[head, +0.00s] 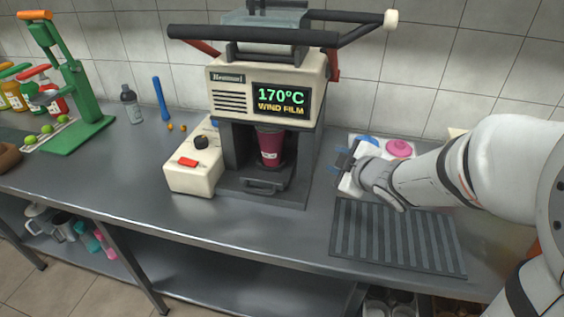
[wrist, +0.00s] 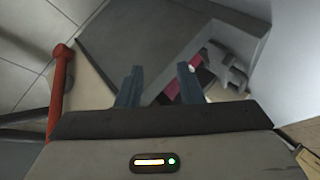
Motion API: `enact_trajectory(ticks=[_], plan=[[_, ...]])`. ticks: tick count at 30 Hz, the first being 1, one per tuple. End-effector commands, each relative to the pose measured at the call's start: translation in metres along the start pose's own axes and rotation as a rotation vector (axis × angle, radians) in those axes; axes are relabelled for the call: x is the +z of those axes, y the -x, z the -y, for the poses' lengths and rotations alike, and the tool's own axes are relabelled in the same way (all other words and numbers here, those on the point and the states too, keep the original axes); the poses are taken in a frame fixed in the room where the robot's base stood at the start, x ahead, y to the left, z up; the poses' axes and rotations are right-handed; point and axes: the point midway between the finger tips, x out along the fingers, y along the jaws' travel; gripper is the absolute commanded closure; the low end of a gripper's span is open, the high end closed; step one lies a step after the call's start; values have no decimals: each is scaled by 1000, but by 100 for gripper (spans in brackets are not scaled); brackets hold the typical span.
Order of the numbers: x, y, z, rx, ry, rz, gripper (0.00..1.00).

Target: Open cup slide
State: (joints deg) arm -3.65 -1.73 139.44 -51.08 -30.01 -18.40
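The cup sealing machine (head: 225,90) stands on the steel counter, its display reading 170°C and WIND FILM. A maroon cup (head: 271,148) stands upright in its dark opening. The cup slide (head: 268,184), with a dark grey handle at the front, sits low in the machine under the cup. My gripper (head: 346,163) is to the right of the machine, apart from the slide. In the wrist view my gripper (wrist: 158,86) has its two blue-grey fingers apart with nothing between them. The slide's handle (wrist: 232,75) and part of the maroon cup (wrist: 196,65) show beyond the right finger.
A cream control box (head: 192,172) with a red switch stands left of the slide. A ribbed dark mat (head: 395,238) lies in front of my arm. Pink and blue lids (head: 398,148) lie behind my gripper. The counter front (head: 230,222) before the machine is clear.

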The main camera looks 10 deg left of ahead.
Motion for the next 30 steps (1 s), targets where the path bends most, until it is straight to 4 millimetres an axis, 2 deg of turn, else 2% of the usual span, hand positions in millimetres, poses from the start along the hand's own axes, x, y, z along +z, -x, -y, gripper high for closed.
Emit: enact_trajectory(ticks=[1,3,6,9,12,16,24,30], plan=[[2,-26,36,-37,64,-102,67],[-11,-41,65,-76,143,-246,67],[-26,-51,101,-125,217,-421,67],[-36,-53,126,-160,255,-547,67],[-43,-52,138,-177,272,-621,67],[-51,-57,144,-185,280,-652,67],[-76,-90,155,-186,280,-652,67],[-89,-107,159,-184,279,-650,67]])
